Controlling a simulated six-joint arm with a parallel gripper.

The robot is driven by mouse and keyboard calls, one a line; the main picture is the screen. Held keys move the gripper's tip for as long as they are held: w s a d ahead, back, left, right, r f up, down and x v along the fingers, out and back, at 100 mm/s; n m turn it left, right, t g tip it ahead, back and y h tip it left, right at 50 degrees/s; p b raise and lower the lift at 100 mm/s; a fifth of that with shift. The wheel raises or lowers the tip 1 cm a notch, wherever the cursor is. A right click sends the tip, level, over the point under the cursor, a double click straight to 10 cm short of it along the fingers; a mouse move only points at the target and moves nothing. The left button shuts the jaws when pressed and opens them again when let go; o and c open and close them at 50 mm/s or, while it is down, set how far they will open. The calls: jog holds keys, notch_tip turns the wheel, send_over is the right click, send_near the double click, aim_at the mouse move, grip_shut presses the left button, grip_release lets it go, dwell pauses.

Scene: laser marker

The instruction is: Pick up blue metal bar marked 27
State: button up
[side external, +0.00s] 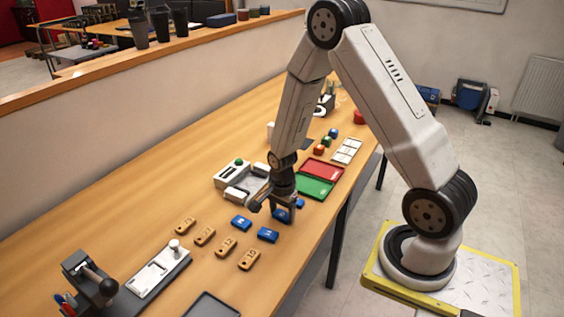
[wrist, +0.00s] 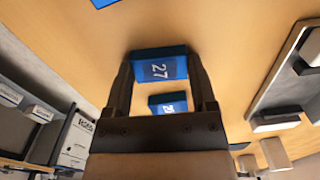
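The blue metal bar marked 27 (wrist: 159,66) sits between the two fingers of my gripper (wrist: 160,72) in the wrist view. The fingers meet its two ends, so the gripper looks shut on it. It appears larger than another blue bar (wrist: 168,104) below it in the picture, whose number is partly hidden. In the side external view my gripper (side external: 270,202) points down among the blue bars, low over the table. A blue bar (side external: 282,215) shows at its fingers; I cannot tell its height above the table there.
Other blue bars (side external: 241,223) (side external: 268,235) lie close by on the wooden table (side external: 205,275). Several tan bars (side external: 226,247) lie left of them. A green tray (side external: 314,187) and a red tray (side external: 322,169) are behind, with a white device (side external: 233,173) to the left.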

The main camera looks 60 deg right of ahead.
aim_at(282, 214)
jog(key=shift+c, duration=0.7)
jog(key=shift+r, duration=0.15)
notch_tip(282, 214, up, 10)
dwell(0.4)
dwell(0.5)
